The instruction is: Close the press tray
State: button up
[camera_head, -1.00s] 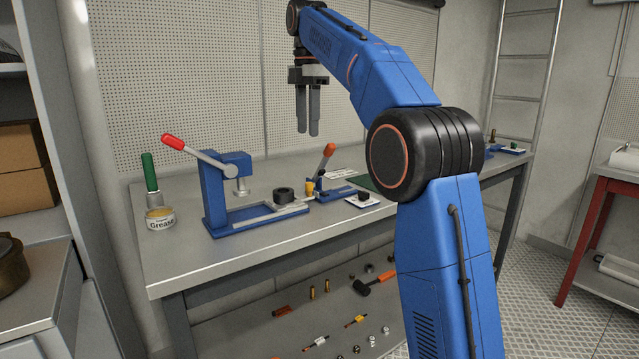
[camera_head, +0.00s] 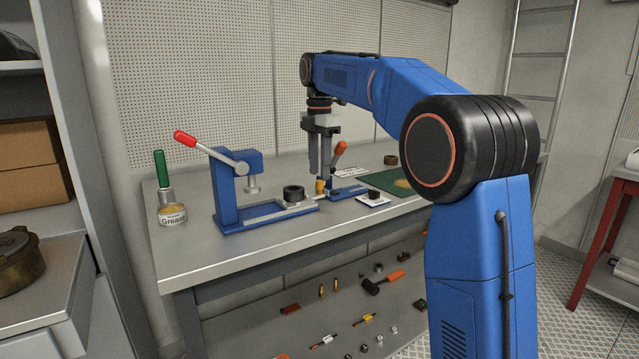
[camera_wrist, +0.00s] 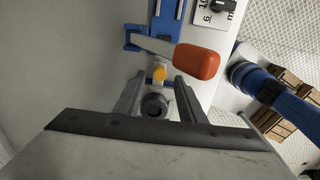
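The blue press (camera_head: 228,195) stands on the workbench, its red-tipped lever (camera_head: 186,138) raised to the left. Its grey tray (camera_head: 265,210) extends along the blue base, out to the right of the ram. A black ring (camera_head: 293,193) sits on the tray's right part; it also shows in the wrist view (camera_wrist: 154,105). My gripper (camera_head: 320,172) points down just right of the tray, beside a small yellow piece (camera_head: 320,186) and an orange-handled lever tool (camera_head: 340,149). In the wrist view the fingers (camera_wrist: 158,98) are apart with nothing held. Whether they touch anything is unclear.
A grease tin (camera_head: 172,215) with a green-handled brush (camera_head: 160,170) stands left of the press. A small white plate with a black knob (camera_head: 373,195) and a green mat (camera_head: 385,181) lie to the right. The bench front is clear.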

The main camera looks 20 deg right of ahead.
aim_at(319, 181)
jog(key=shift+f, duration=2.4)
jog(key=shift+c, duration=0.6)
grip_shut()
jog(key=shift+a, duration=0.1)
